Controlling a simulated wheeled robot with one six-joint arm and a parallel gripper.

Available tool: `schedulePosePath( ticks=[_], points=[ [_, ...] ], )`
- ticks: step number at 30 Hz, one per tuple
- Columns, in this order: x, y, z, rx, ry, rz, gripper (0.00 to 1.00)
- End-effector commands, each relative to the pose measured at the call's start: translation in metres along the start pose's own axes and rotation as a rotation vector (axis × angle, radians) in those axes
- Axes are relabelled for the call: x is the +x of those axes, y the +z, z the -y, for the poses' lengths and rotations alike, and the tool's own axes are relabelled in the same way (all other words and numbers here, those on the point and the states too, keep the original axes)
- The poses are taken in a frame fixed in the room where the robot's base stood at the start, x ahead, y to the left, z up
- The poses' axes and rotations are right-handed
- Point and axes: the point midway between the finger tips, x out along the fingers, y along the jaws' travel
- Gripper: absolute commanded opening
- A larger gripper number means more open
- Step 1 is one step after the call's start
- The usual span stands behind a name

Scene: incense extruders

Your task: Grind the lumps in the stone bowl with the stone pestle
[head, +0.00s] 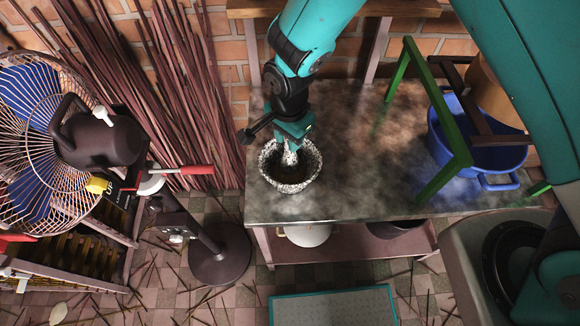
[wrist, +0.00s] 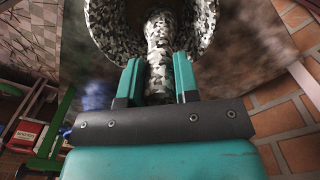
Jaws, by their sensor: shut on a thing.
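The speckled black-and-white stone bowl (head: 300,183) stands near the left front corner of the stone-topped table. My gripper (head: 290,140) is above the bowl's back rim, shut on the speckled stone pestle (head: 290,157). In the wrist view, the two teal fingers of my gripper (wrist: 158,82) hold the pestle (wrist: 158,38) between them, and its far end reaches into the bowl (wrist: 204,20). The inside of the bowl looks dark; I cannot make out separate lumps. Whether the pestle's tip touches the bottom is hidden.
The table (head: 365,190) is bare in its middle. A green frame (head: 455,181) and a blue tub (head: 505,157) stand at its right. Thin reddish sticks (head: 190,80) lean on the brick wall.

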Motion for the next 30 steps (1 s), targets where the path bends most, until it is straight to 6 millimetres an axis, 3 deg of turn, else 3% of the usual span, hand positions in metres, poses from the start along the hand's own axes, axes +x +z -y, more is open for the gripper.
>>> schedulePosePath(
  ticks=[14, 30],
  points=[
    [0.001, 0.015, 0.000, -0.001, 0.001, 0.001, 0.06],
    [0.001, 0.013, -0.017, 0.000, 0.008, 0.001, 0.06]
  ],
)
